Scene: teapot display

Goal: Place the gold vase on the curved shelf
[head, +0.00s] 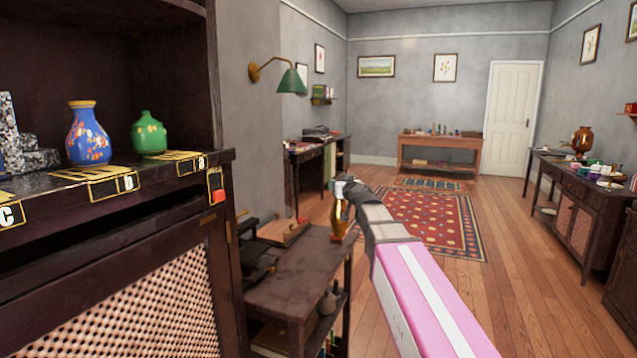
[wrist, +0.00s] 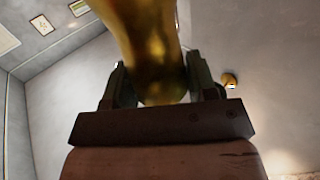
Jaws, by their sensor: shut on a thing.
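The gold vase (head: 338,222) hangs from my gripper (head: 343,190) near the middle of the head view, over or beside the right end of a low dark table (head: 290,283). I cannot tell whether its base touches the table. In the wrist view the vase (wrist: 152,40) fills the space between the two fingers of my gripper (wrist: 156,80), which is shut on it. The top of the vase is partly hidden by the gripper in the head view. I cannot make out for certain which shelf is the curved one.
A dark cabinet (head: 150,245) stands close at left, with a blue vase (head: 88,135) and a green vase (head: 148,135) on its ledge. A green lamp (head: 290,80) juts from the wall. A sideboard (head: 575,205) stands at right. The floor (head: 540,290) between is open.

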